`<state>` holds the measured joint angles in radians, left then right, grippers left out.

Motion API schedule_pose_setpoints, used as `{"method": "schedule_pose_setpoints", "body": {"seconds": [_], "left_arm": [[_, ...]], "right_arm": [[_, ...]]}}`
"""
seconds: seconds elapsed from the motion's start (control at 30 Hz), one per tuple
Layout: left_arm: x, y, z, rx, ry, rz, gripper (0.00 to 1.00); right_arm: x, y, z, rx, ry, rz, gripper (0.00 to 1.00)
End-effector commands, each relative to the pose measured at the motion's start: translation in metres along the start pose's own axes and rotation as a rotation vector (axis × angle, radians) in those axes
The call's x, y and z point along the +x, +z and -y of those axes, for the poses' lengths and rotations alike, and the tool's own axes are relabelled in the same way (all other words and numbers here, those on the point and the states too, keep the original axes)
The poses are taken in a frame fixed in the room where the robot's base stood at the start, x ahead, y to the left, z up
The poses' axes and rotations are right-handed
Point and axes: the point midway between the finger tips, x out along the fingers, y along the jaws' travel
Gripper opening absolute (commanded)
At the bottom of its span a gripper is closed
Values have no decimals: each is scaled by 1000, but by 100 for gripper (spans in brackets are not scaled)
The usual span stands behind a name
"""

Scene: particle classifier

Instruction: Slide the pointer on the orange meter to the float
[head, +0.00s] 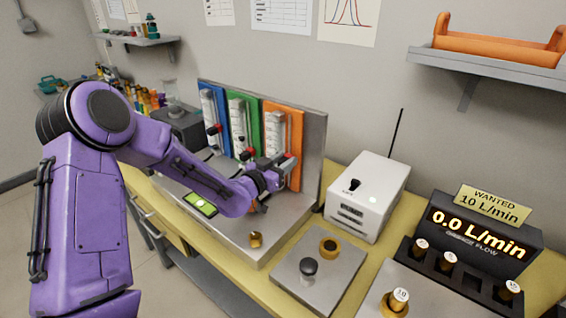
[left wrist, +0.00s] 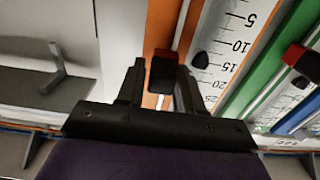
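The orange meter (head: 297,120) stands at the right end of the panel; its orange board (left wrist: 160,28) and white scale also show in the left wrist view. Its pointer, a red and black block (left wrist: 163,73), is on the rail beside the scale. The black float (left wrist: 200,60) is in the tube between the 10 and 15 marks as seen there. My left gripper (head: 277,172) is at the meter's lower part. In the left wrist view its fingers (left wrist: 160,80) are apart, one on each side of the pointer, with a narrow gap on the left. My right gripper is out of view.
The green meter (head: 244,108) and blue meter (head: 207,95) stand just left. A white box (head: 368,190) with a switch stands right of the panel. A display (head: 480,232) reads 0.0 L/min, under a 10 L/min sign. A brass knob (head: 256,240) is at the panel base's front.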

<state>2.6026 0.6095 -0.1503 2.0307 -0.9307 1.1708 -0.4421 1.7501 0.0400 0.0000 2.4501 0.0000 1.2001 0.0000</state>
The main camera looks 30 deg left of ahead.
Motion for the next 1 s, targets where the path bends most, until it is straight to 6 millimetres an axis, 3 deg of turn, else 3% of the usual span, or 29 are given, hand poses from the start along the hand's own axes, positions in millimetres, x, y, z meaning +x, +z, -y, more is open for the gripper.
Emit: {"method": "schedule_pose_setpoints", "body": {"seconds": [0.17,0.6,0.73,1.0], "left_arm": [[-5,0,0,0,0,0,36],[-95,1,0,1,0,0,36],[-104,1,0,0,0,1,36],[-105,0,0,-1,0,2,36]], "right_arm": [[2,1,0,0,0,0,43],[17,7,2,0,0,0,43],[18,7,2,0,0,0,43],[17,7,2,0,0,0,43]]}}
